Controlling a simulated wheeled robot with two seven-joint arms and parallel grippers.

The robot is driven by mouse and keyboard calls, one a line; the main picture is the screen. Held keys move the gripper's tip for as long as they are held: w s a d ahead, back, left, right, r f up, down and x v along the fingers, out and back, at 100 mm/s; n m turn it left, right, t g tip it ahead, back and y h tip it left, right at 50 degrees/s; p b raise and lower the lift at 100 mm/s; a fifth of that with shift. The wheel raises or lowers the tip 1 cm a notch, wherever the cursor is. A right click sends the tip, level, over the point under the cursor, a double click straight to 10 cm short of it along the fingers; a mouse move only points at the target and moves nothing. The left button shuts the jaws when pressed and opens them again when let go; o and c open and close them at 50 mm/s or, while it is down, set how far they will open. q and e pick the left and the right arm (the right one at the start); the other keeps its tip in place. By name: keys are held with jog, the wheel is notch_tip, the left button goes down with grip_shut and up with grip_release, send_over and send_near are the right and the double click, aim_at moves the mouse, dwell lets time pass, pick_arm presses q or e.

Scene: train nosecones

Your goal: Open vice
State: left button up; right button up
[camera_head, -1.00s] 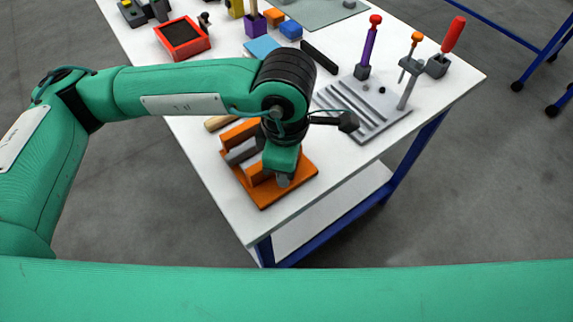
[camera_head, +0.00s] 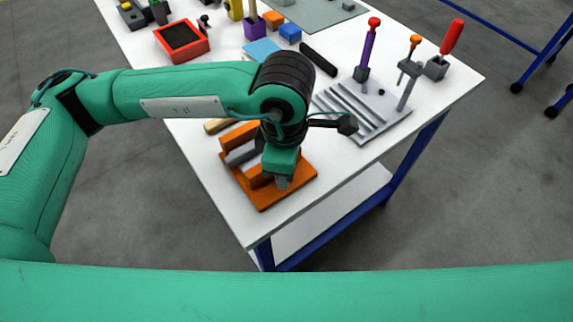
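The orange vice (camera_head: 262,194) sits on the white table near its front corner. It has upright orange jaws and a grey block (camera_head: 240,153) between them. My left arm comes in from the left and reaches over the vice. My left gripper (camera_head: 283,183) points down at the vice's right side, over or at its near jaw. The arm's wrist hides part of the vice, and the fingertips are too small and covered to tell if they are open or shut. My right gripper does not show.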

pick_arm(q)
jog(key=shift+w+a, duration=0.1)
jog(key=shift+w, duration=0.05)
jog(key=o, duration=0.8)
jog(key=shift+o, duration=0.8)
jog(key=shift+a+r, duration=0.1)
jog(key=shift+a, duration=0.1)
jog(key=shift+d, duration=0.15)
